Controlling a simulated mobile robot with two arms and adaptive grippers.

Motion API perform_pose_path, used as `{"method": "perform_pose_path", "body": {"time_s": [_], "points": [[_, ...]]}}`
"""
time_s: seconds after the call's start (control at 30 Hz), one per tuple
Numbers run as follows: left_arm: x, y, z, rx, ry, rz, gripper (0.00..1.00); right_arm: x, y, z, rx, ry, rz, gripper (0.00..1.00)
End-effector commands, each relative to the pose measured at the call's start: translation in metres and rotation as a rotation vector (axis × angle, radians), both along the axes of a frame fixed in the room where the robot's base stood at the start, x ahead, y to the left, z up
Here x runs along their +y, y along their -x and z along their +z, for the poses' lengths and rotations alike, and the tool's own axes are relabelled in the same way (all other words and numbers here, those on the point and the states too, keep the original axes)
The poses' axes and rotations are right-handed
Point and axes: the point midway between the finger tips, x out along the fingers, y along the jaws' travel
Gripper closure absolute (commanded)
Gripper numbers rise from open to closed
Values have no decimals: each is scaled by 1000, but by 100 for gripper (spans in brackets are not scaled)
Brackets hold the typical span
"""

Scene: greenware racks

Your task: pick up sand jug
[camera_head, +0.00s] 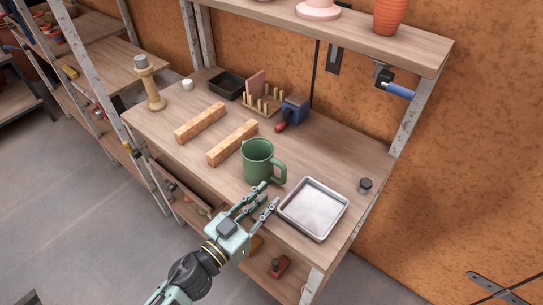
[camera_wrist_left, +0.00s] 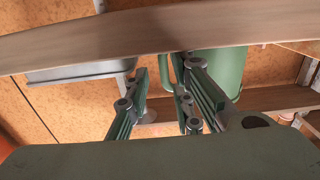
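A green jug (camera_head: 257,160) with a handle on its right side stands upright on the wooden worktop; I see no sand-coloured jug. Its green body also shows in the left wrist view (camera_wrist_left: 232,70), behind my fingers and partly hidden by the wooden board edge. My left gripper (camera_head: 269,194) is open and empty at the worktop's front edge, just in front of the jug and apart from it. Its spread fingers show in the left wrist view (camera_wrist_left: 165,75). My right gripper is not in view.
A metal tray (camera_head: 313,208) lies right of the jug, with a dark knob (camera_head: 365,185) beyond it. Two block rows (camera_head: 232,142) lie behind left. A peg rack (camera_head: 262,104), black bin (camera_head: 227,84) and blue tool (camera_head: 294,108) stand further back. An upper shelf (camera_head: 380,37) overhangs the back.

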Motion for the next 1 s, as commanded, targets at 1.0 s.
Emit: {"method": "perform_pose_path", "body": {"time_s": [1.0], "points": [[-43, -65, 0, 1, -1, 0, 80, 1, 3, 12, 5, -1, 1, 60]]}}
